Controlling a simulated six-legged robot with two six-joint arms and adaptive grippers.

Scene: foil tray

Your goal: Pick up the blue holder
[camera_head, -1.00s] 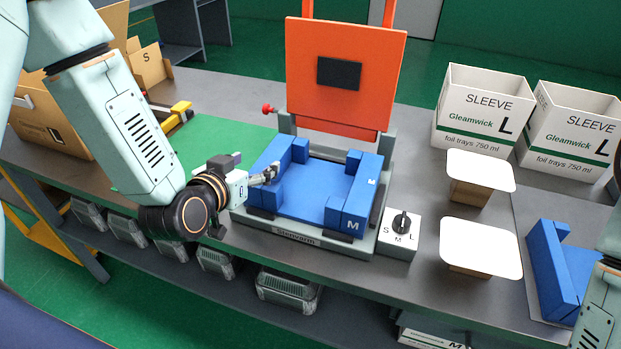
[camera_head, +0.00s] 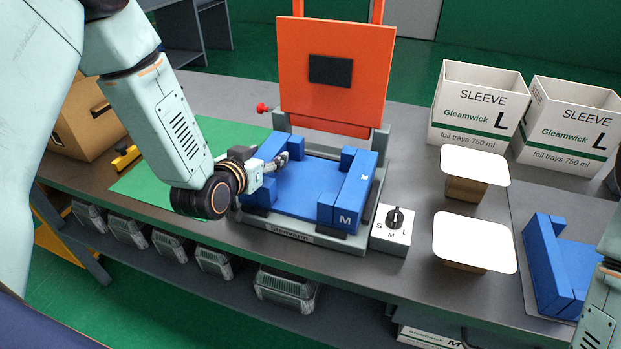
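The blue holder (camera_head: 300,190), marked M, sits in the grey base of the sealing machine (camera_head: 300,236). It has a flat floor with raised walls at left and right. My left gripper (camera_head: 283,158) is at the holder's left wall, with its fingers over the inner side of that wall. The fingers are small and partly hidden by the wrist, so I cannot tell whether they are closed on the wall. A second blue holder (camera_head: 545,268) lies at the right on a grey mat. My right arm shows at the right edge, but its gripper is out of view.
The machine's orange plate (camera_head: 335,105) stands raised behind the holder. A selector box (camera_head: 391,230) marked S, M, L is close at its right. Two white-lidded trays (camera_head: 474,242) and two sleeve boxes (camera_head: 475,105) stand further right. A green mat (camera_head: 150,185) lies left.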

